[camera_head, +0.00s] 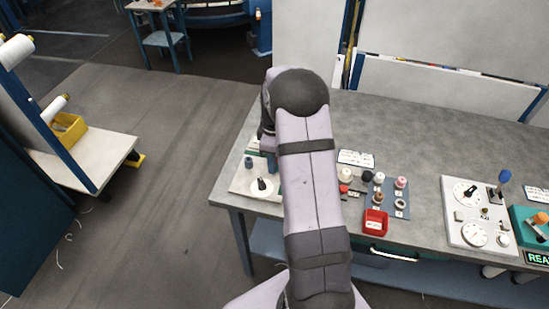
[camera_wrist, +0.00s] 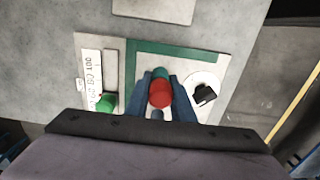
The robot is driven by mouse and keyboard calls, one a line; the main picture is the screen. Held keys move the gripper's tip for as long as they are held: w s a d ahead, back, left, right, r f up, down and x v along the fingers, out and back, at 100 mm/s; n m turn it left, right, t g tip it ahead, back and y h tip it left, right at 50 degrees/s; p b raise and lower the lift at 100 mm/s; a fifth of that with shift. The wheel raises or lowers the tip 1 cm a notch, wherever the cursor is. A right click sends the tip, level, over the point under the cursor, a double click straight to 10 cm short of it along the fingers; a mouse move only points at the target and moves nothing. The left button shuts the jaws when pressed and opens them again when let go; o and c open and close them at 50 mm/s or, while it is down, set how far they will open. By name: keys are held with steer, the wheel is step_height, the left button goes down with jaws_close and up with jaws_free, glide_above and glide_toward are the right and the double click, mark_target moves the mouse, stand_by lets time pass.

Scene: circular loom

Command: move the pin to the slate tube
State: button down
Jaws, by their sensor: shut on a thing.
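My gripper (camera_wrist: 160,92) is over the white panel (camera_wrist: 215,70), with its two blue fingers closed on a red-topped pin (camera_wrist: 160,94). The pin's lower part is hidden beneath its round red head. A teal round piece (camera_wrist: 160,74) shows just beyond the red head. A grey-blue round piece (camera_wrist: 157,115), perhaps the slate tube, shows between the fingers on the near side. In the head view a small dark slate-coloured upright piece (camera_head: 248,162) stands on the panel's left part. My arm hides most of the gripper there, and the pin cannot be made out.
A black knob on a white disc (camera_wrist: 204,94) is right of the fingers. A scale plate (camera_wrist: 93,78) with a green knob (camera_wrist: 106,102) is left. In the head view, a red tray (camera_head: 375,222) and several small spools lie right of my arm. The table's left edge is close.

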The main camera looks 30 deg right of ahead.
steer(key=shift+r+p, duration=0.3)
steer(key=shift+r, duration=0.15)
steer(key=shift+r, duration=0.1)
steer(key=shift+r+p, duration=1.85)
steer(key=shift+r, duration=0.45)
steer(key=w+a+r+p, duration=0.2)
steer(key=w+a+r, duration=0.3)
steer(key=a+r, duration=0.1)
steer(key=shift+w+a+r, duration=0.15)
steer(key=shift+w+a, duration=0.1)
steer(key=shift+a, duration=0.05)
